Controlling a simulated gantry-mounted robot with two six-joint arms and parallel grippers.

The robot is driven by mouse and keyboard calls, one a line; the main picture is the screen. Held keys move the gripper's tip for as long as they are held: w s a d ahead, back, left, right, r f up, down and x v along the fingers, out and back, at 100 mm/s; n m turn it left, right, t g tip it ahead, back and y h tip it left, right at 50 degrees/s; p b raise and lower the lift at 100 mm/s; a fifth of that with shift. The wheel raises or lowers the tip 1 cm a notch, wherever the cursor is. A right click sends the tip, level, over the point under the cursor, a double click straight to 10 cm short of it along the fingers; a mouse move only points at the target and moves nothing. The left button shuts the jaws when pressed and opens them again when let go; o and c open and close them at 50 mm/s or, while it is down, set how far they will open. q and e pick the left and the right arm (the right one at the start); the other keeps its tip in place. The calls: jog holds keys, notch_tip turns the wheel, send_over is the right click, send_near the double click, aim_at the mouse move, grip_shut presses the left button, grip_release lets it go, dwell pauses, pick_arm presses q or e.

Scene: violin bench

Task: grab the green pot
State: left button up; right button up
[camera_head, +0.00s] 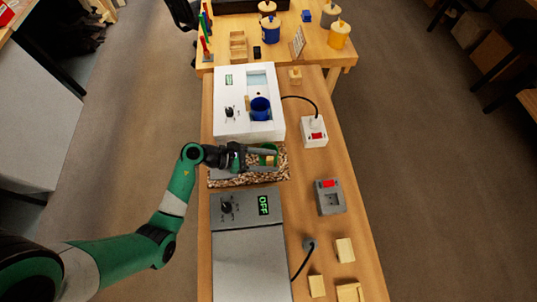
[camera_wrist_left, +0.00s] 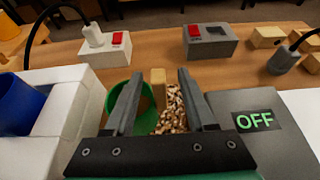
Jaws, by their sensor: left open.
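The green pot (camera_head: 269,148) is at the right end of a bed of brown chips (camera_head: 225,182). In the left wrist view the pot (camera_wrist_left: 119,97) shows behind and beside the left finger, partly hidden. A light wooden block-like piece (camera_wrist_left: 158,88), which looks like its handle, stands between the fingers. My left gripper (camera_head: 275,156) reaches in from the left over the chips, at the pot. In the wrist view its fingers (camera_wrist_left: 160,76) are apart on either side of the wooden piece. I cannot tell whether they touch it. My right gripper is not in view.
A white unit (camera_head: 229,85) holding a blue pot (camera_head: 260,108) stands behind the chips. A grey unit reading OFF (camera_head: 235,207) stands in front. A white switch box (camera_head: 314,132), a grey switch box (camera_head: 330,197) and wooden blocks (camera_head: 345,250) lie to the right.

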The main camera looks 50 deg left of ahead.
pick_arm(q)
jog(key=x, duration=0.3)
jog(key=shift+w+d+b, duration=0.1)
jog(key=shift+w+b, duration=0.1)
jog(key=shift+b, duration=0.15)
grip_shut()
dwell(1.0)
